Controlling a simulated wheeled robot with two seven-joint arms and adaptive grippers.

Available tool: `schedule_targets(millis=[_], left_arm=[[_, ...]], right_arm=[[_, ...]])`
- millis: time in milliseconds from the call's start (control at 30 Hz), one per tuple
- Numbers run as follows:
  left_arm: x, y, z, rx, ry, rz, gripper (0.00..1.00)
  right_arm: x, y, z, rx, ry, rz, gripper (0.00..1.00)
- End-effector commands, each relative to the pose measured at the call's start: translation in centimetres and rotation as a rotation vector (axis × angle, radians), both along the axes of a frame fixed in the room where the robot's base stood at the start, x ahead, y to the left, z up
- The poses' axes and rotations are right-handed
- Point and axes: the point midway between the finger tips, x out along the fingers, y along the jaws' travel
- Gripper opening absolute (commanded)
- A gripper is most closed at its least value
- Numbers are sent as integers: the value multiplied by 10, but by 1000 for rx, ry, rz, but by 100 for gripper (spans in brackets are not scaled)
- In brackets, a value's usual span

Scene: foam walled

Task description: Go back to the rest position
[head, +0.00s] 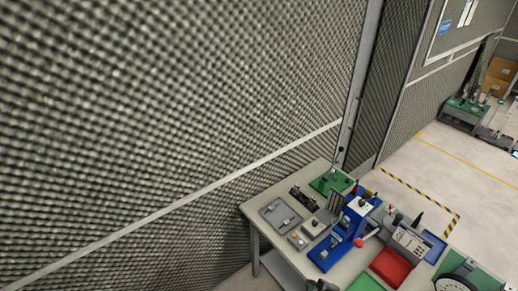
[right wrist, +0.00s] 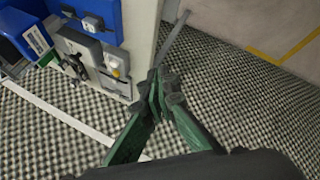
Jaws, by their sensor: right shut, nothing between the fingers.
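My right gripper (right wrist: 163,88) shows in the right wrist view, with green finger sides and dark tips drawn together. It is shut and empty. Behind it are patterned foam wall and the pale side of a workbench, and I see no clear contact. In the head view I cannot make out the right gripper with certainty; a small dark shape shows at the bottom edge by the bench. My left gripper is not in view.
A workbench (head: 262,206) stands against the foam wall (head: 160,110), crowded with a blue press (head: 345,232), a red tray (head: 390,268) and a green board (head: 331,181). Open floor (head: 440,180) with striped tape lies right of it. Cardboard boxes (head: 497,77) stand far back.

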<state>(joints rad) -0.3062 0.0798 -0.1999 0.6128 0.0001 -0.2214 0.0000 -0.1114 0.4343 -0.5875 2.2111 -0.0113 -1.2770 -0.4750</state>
Motion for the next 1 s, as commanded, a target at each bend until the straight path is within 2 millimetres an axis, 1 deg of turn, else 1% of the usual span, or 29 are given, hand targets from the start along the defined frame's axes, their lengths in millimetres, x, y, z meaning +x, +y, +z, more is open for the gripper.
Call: schedule_targets(millis=[33, 100, 200, 300, 400, 667, 700, 733, 800, 867, 967, 1000], left_arm=[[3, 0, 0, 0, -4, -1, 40], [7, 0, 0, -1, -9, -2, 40], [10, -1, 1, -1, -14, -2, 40], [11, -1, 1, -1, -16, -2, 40], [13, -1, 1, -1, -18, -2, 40], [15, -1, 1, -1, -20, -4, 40], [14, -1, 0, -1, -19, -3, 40], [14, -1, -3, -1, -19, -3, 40], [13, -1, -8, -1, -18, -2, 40], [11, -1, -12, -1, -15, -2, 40], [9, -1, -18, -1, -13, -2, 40], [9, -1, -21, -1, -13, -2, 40]], right_arm=[[-24, -20, -3, 81, 54, -149, 0], [-50, -47, -6, 160, 111, -328, 0], [-85, -80, -10, 234, 172, -532, 0], [-113, -103, -12, 281, 213, -683, 0], [-140, -122, -14, 314, 245, -808, 0], [-201, -160, -16, 364, 306, -1075, 0], [-207, -163, -19, 369, 314, -1103, 0], [-202, -162, -32, 366, 317, -1093, 0], [-197, -161, -52, 362, 323, -1089, 0], [-194, -161, -69, 361, 328, -1087, 0], [-190, -160, -100, 357, 339, -1083, 0], [-188, -159, -113, 355, 342, -1082, 0]])
